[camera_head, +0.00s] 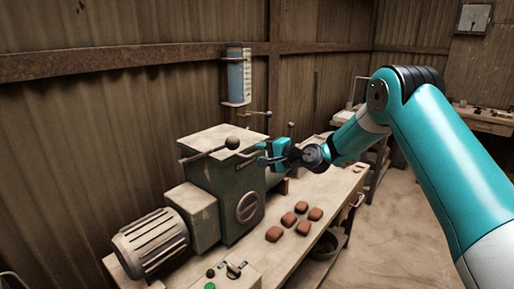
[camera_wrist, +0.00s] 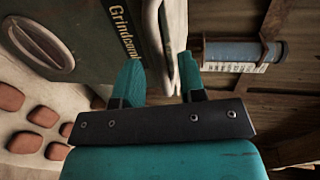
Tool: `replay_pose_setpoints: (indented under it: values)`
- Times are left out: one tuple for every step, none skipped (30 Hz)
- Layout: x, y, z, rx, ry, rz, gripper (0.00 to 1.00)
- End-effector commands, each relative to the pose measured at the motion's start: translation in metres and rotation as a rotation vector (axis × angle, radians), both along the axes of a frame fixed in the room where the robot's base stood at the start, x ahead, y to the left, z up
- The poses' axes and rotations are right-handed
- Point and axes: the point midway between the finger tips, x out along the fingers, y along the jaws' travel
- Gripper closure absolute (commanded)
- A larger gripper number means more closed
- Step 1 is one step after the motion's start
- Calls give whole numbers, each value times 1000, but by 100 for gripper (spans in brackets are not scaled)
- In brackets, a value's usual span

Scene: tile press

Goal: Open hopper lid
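The green-grey machine (camera_head: 238,190) stands on the bench and has a flat, pale hopper lid (camera_head: 210,136) on top, lying level and closed. In the wrist view the lid's pale edge (camera_wrist: 153,30) runs beside the lettered machine side and reaches down between my fingers. My gripper (camera_head: 262,151) is at the right-hand edge of the lid in the head view. In the wrist view its two teal fingers (camera_wrist: 158,65) stand apart, one on each side of the lid's edge. A gap shows by the left finger; contact at the right finger is unclear.
Levers with round knobs (camera_head: 232,143) stick out near the lid. A motor (camera_head: 152,243) stands at the left, and a control box (camera_head: 230,275) in front. Several brown tiles (camera_head: 289,219) lie on the bench (camera_head: 318,205). A blue cylinder (camera_head: 237,75) hangs on the wall.

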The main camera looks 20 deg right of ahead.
Motion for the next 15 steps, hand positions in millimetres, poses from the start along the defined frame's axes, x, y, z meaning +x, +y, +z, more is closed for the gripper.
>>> replay_pose_setpoints:
  values:
    - [6,5,0,-2,0,1,63]
    - [9,7,-1,-1,0,1,63]
    - [12,9,-2,-1,0,1,63]
    - [14,10,-3,-1,0,1,63]
    - [16,11,-3,-2,0,1,63]
    - [17,13,-4,-2,0,0,63]
    - [18,13,-4,-1,0,0,63]
    - [19,14,-5,-1,0,0,63]
    - [20,14,-5,-1,-1,0,63]
    - [20,14,-5,0,0,0,63]
    - [20,14,-5,0,0,0,63]
    - [20,14,-5,0,0,0,63]
    - [20,14,-5,0,0,0,63]
    - [20,14,-5,0,0,0,63]
    - [20,14,-5,-1,-1,0,63]
